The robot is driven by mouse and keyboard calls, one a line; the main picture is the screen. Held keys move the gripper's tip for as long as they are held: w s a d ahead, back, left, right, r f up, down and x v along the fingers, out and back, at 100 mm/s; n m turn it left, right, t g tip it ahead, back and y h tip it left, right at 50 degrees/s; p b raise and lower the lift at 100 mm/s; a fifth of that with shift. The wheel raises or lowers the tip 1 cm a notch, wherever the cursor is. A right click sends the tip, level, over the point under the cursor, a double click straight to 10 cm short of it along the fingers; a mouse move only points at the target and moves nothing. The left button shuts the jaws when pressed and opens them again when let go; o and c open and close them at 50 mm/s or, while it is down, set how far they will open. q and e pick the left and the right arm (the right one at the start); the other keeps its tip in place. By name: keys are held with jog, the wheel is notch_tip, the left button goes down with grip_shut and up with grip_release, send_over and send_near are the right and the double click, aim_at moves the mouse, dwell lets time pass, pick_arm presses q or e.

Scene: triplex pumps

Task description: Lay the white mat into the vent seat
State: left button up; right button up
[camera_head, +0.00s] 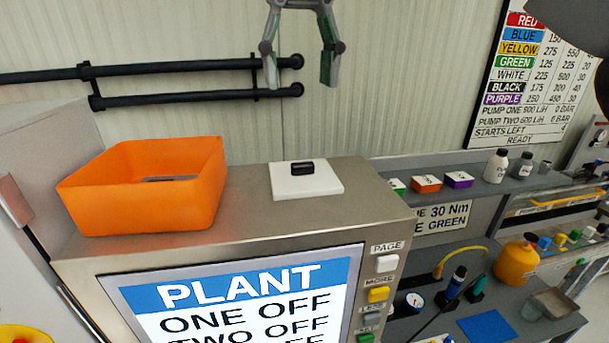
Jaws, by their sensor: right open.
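A white square mat (287,187) lies flat on top of the grey metal cabinet, right of the orange bin. A small black block or grip stands on its middle. My right gripper (300,78) hangs at the top of the view with its two fingers apart and nothing between them. It appears above the mat in the picture, clear of it, in front of the ribbed wall. I cannot make out a vent seat in this view. My left gripper is not in view.
An orange bin (140,206) stands on the cabinet top (245,226), left of the mat. Black pipes (190,66) run along the wall behind. On the right, a shelf (470,200) holds small coloured boxes and bottles. A yellow jug (516,262) and tools stand lower down.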

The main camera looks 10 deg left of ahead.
jog(key=shift+a, duration=0.1)
jog(key=shift+f, duration=0.1)
dwell(0.5)
jog(key=b, duration=0.3)
send_over(302, 163)
notch_tip(302, 163, down, 6)
jog(key=shift+s+a+r, duration=0.1)
jog(key=shift+s+r, duration=0.05)
jog(key=shift+f, duration=1.35)
jog(key=shift+w+d+f, duration=0.1)
jog(key=shift+f, duration=0.75)
jog(key=shift+w+d+f, duration=0.1)
jog(key=shift+f, duration=1.65)
